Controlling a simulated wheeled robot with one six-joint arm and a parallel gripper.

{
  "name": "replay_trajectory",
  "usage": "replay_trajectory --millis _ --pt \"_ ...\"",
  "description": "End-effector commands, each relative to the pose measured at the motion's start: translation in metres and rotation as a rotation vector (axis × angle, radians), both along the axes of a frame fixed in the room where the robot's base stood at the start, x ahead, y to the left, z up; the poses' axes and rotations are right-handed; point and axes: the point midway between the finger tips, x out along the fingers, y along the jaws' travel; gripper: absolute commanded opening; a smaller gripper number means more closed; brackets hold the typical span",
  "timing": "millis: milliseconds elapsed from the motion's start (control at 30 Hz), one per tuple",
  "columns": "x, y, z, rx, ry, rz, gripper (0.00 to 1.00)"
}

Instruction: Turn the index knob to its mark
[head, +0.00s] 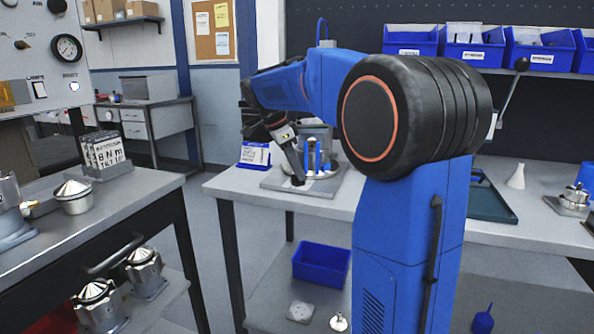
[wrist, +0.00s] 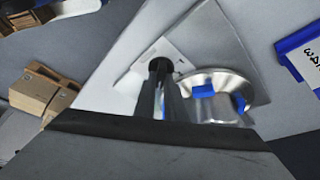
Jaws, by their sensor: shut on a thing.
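The index knob (wrist: 160,64) is a small dark round piece on a pale plate (wrist: 128,83) in the wrist view. My gripper (wrist: 161,78) is shut on it, with its two fingers close together on the knob. In the head view my gripper (head: 298,179) points down at the front left of the grey fixture base (head: 322,190), where the fingers hide the knob. Small dark ticks show on the pale plate, but I cannot tell which is the mark or where the knob points.
A shiny round housing (wrist: 222,82) with blue parts stands right beside my fingers on the base; it also shows in the head view (head: 326,166). A blue label holder (head: 255,155) stands to the left. The bench front (head: 228,187) is clear.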

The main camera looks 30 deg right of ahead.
Motion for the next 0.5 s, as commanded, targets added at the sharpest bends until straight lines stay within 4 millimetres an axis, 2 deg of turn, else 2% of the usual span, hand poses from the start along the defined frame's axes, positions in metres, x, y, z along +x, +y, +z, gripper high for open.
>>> replay_trajectory --millis 500 --pt "-0.0026 -0.0001 0.0009 -0.001 -0.002 0.489 0.00"
